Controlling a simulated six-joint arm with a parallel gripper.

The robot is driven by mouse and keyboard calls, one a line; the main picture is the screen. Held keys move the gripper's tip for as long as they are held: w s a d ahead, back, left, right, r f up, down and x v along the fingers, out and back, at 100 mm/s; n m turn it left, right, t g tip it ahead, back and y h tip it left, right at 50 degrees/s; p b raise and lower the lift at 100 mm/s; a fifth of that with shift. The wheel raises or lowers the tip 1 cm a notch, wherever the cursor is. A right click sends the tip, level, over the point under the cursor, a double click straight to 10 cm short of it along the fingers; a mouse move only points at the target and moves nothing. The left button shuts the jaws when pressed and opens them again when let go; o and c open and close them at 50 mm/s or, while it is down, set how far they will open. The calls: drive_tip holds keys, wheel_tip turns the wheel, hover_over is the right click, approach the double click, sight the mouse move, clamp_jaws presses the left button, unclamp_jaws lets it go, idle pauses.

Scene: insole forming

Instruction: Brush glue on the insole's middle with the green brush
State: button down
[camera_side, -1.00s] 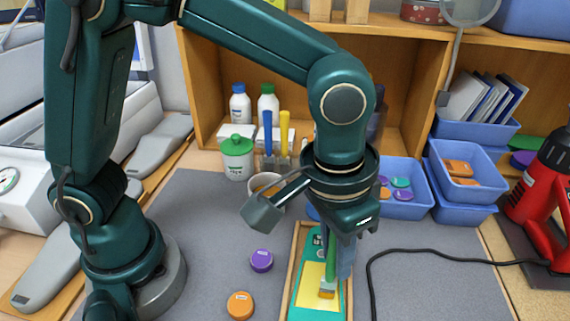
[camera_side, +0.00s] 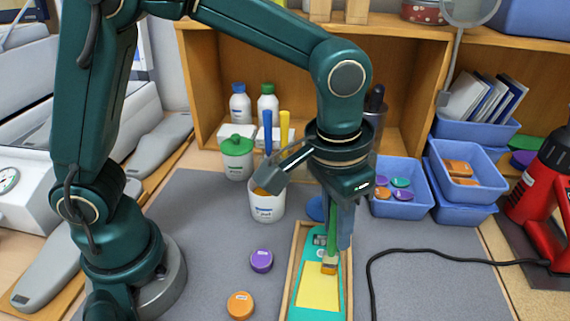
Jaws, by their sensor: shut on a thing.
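The green brush (camera_side: 332,241) hangs upright in my gripper (camera_side: 338,240), which is shut on its handle. The brush's bristle end (camera_side: 328,268) is over the upper part of the teal insole (camera_side: 297,289), near the top edge of a yellow area (camera_side: 318,292) on its middle. I cannot tell whether the bristles touch the insole. The insole lies in a shallow wooden tray (camera_side: 290,272). A white pot (camera_side: 266,207) with a blue label and amber content at its mouth stands left of the gripper.
A purple disc (camera_side: 261,261) and an orange disc (camera_side: 240,305) lie left of the tray. A black cable (camera_side: 440,257) runs over the mat on the right to a red tool (camera_side: 540,190). Blue bins (camera_side: 402,203) stand behind. Mat between tray and cable is clear.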

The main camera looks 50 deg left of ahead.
drive_tip(key=shift+r, duration=4)
